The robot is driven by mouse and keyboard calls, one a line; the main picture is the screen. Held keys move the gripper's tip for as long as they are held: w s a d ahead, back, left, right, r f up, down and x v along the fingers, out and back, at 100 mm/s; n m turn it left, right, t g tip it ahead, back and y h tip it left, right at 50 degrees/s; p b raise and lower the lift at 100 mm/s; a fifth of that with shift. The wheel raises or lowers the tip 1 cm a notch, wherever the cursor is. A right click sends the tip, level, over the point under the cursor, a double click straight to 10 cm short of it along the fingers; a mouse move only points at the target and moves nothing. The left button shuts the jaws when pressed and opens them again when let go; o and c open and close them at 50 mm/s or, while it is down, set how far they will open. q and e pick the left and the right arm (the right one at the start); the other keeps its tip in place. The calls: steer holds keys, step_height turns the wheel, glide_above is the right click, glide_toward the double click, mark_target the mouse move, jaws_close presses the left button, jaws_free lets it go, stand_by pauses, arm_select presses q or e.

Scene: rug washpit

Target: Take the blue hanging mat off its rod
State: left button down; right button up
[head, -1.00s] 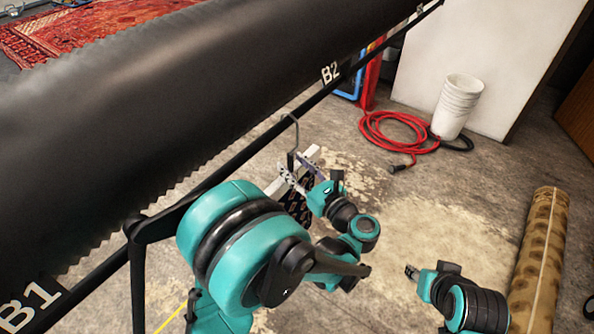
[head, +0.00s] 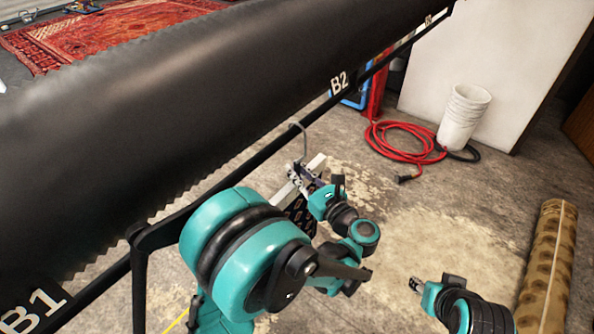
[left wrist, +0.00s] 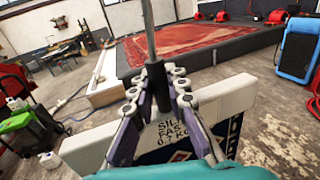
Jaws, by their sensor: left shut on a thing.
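The blue hanging mat (head: 299,210) is dark blue with a pale pattern. It hangs below a white bar (left wrist: 236,92) with a grey hook (head: 303,136) rising from it. The hook's top is at the black rod (head: 262,157); I cannot tell if it bears on it. My left gripper (head: 300,174) is shut on the mat's hanger, around the black sleeve (left wrist: 155,77) at the foot of the hook, just above the white bar. My left arm hides much of the mat. My right gripper (head: 415,284) is apart, low at the right; its jaws are too small to judge.
A red hose (head: 395,145), stacked white buckets (head: 464,118) and a rolled tan rug (head: 548,265) lie to the right. The floor between is free.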

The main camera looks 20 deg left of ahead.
arm_select(q)
steer(key=shift+r, duration=0.15)
steer(key=shift+r+p, duration=1.65)
steer(key=shift+r, duration=0.45)
